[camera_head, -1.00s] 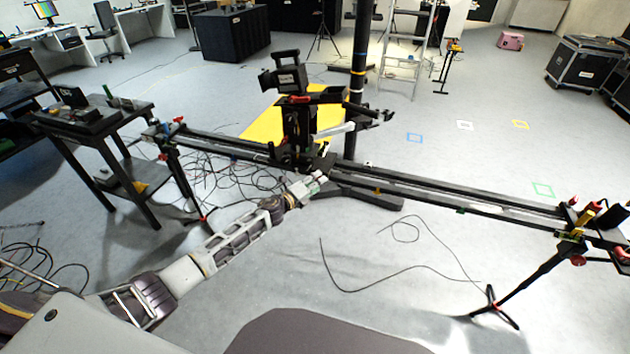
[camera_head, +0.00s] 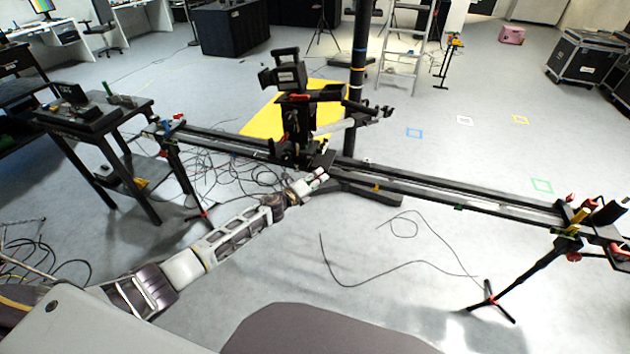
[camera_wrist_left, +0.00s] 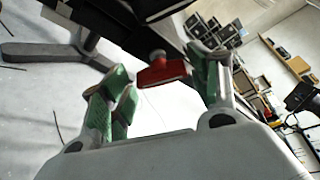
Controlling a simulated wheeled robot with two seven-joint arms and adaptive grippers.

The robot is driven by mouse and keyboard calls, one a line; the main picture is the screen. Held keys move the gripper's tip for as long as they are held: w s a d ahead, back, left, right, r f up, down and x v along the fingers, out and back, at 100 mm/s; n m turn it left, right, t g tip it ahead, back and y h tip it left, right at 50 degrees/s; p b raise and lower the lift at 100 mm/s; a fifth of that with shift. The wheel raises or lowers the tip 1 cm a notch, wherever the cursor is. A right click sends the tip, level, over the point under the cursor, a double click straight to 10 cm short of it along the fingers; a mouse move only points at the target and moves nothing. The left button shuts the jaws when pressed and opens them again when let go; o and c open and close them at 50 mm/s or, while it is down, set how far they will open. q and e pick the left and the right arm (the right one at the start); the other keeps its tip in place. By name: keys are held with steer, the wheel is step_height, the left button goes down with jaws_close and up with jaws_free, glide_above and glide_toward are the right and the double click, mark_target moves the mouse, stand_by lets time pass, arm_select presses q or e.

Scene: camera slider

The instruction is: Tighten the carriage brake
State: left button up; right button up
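The carriage brake appears to be the red knob (camera_wrist_left: 163,72) under the dark carriage edge in the left wrist view. In the head view my left gripper (camera_head: 314,182) is just in front of and below the carriage (camera_head: 318,160) on the black slider rail (camera_head: 450,195). A camera (camera_head: 285,75) stands on the carriage. The knob cannot be made out in the head view. My right gripper is not in view.
A dark pole (camera_head: 357,80) stands just behind the rail. A tripod leg (camera_head: 490,300) supports the right end. A black side table (camera_head: 95,125) is at the left. Loose cables (camera_head: 385,270) lie on the floor; the space in front of the rail is mostly open.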

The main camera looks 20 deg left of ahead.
arm_select(q)
steer(key=shift+o, duration=0.2)
steer(key=shift+a+r, duration=0.1)
steer(key=shift+a, duration=0.05)
steer(key=v, duration=1.2)
stand_by(0.7)
stand_by(0.7)
